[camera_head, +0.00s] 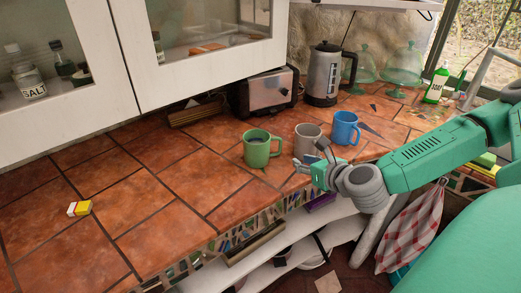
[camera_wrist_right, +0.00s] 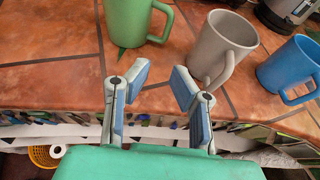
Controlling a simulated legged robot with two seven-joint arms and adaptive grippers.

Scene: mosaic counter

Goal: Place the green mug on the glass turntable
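The green mug (camera_head: 257,152) stands upright on the tiled counter, its handle facing right. It also shows at the top left of the wrist view (camera_wrist_right: 126,22), partly cut off. My right gripper (camera_head: 313,160) is at the counter's front edge, to the right of the green mug and in front of the grey mug. In the wrist view its two fingers (camera_wrist_right: 160,80) are apart with nothing between them. My left gripper is not in view. Green-tinted glass stands with domes (camera_head: 403,70) are at the back right; I cannot tell whether one is the turntable.
A grey mug (camera_head: 306,141) and a blue mug (camera_head: 344,128) stand right of the green mug. A toaster (camera_head: 268,91), a kettle (camera_head: 323,74) and a green bottle (camera_head: 437,83) are behind. White cabinets overhang the counter. The left counter is mostly clear except for a small yellow-and-white block (camera_head: 80,208).

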